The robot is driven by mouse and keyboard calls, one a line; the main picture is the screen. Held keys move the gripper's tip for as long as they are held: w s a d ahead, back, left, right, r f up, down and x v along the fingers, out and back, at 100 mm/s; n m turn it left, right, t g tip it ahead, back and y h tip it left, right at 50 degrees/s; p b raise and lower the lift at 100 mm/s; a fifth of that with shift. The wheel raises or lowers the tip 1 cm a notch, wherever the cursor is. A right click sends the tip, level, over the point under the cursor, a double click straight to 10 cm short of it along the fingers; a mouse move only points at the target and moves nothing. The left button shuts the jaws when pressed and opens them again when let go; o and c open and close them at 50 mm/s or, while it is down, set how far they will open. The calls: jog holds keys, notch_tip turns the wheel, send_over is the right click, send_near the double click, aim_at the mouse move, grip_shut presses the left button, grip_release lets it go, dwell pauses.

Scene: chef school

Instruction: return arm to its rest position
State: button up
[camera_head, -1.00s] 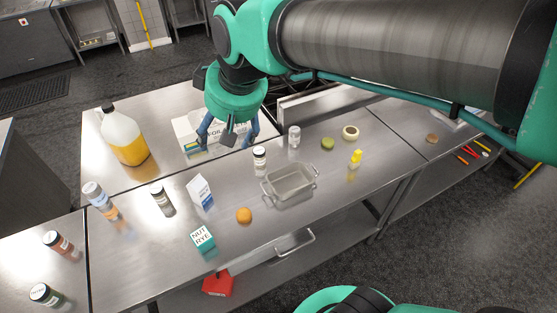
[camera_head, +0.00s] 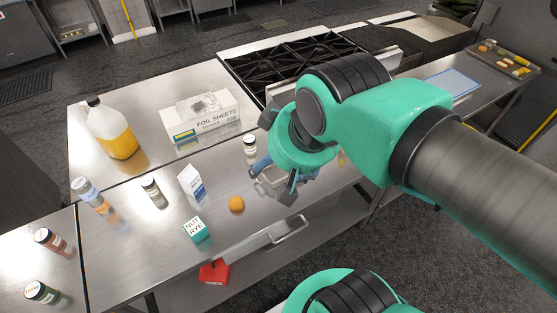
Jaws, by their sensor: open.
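My gripper (camera_head: 279,178) hangs from my green arm over the steel table (camera_head: 130,245), right of the middle of the picture. Its blue fingers are apart, and I see nothing held between them. It is in front of the small metal pan (camera_head: 270,186), which is mostly hidden behind it. Whether the fingers touch the pan cannot be told. The arm reaches in from the right and also hides most of the table beyond the pan.
An orange (camera_head: 236,204), a white carton (camera_head: 191,184), a Nut Rye box (camera_head: 195,230) and a jar (camera_head: 250,149) stand left of my gripper. A foil sheets box (camera_head: 205,128) and yellow jug (camera_head: 113,130) stand farther back. A stove (camera_head: 290,65) lies behind.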

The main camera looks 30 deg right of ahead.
notch_tip(320, 180, down, 9)
jog(key=b, duration=0.9)
jog(key=shift+f, duration=0.15)
